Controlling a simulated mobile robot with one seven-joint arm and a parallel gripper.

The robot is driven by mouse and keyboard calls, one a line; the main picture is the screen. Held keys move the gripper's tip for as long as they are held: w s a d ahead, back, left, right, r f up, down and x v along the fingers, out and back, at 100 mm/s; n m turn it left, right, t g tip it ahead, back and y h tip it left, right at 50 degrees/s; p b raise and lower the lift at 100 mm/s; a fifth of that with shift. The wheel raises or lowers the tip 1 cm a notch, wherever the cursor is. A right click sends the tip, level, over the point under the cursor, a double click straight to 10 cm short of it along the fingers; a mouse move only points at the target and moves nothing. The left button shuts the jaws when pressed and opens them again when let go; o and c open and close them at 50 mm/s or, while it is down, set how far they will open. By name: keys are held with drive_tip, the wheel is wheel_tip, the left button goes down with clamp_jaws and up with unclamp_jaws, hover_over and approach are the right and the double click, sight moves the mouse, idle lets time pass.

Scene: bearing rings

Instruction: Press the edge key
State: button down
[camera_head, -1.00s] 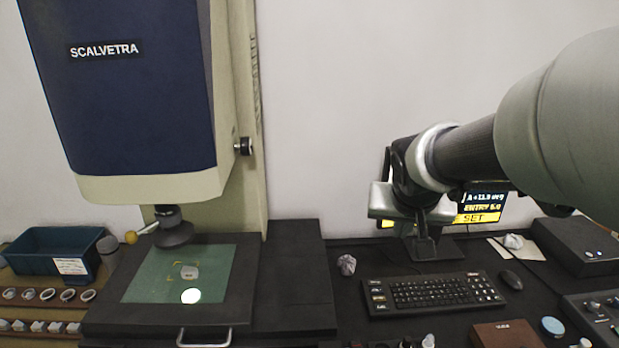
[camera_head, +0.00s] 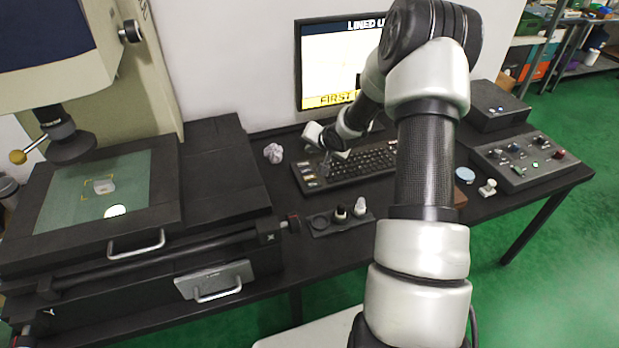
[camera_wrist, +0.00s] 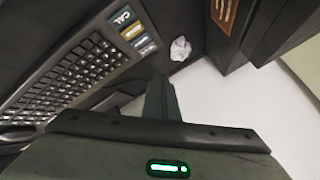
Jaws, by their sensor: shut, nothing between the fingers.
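The keyboard (camera_head: 345,171) lies on the dark bench below the monitor. A column of larger labelled keys (camera_head: 308,174) stands at its left end. In the wrist view these keys (camera_wrist: 134,32) show at the top: one reads CAL, one is tan, and the other labels are too small to read, so I cannot tell which is the edge key. My gripper (camera_head: 326,171) is shut and empty, pointing down by the keyboard's left end, beside the labelled keys. In the wrist view its fingers (camera_wrist: 160,82) are together, near the lowest labelled key; contact cannot be told.
A monitor (camera_head: 328,62) stands behind the keyboard, partly hidden by my arm. A crumpled paper ball (camera_head: 273,153) lies left of the keyboard. A dark tray (camera_head: 340,222) with small parts is in front. The measuring machine's stage (camera_head: 95,192) is at left, a control box (camera_head: 520,160) at right.

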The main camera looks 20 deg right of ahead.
drive_tip(key=b, duration=0.7)
hover_over(310, 178)
drive_tip(key=f, duration=0.5)
drive_tip(key=s+f, duration=0.1)
drive_tip(key=f, duration=0.1)
drive_tip(key=shift+f, duration=0.25)
drive_tip(key=shift+d+f+b, duration=0.1)
drive_tip(key=shift+f+b, duration=0.25)
drive_tip(key=shift+f, duration=0.3)
drive_tip(key=shift+f, duration=0.1)
idle(0.6)
drive_tip(key=shift+f, duration=0.35)
drive_tip(key=shift+f+b, duration=0.35)
drive_tip(key=shift+b, duration=0.05)
idle(0.4)
drive_tip(key=shift+r, duration=0.1)
drive_tip(key=shift+r+p, duration=0.7)
drive_tip(key=shift+p, duration=0.05)
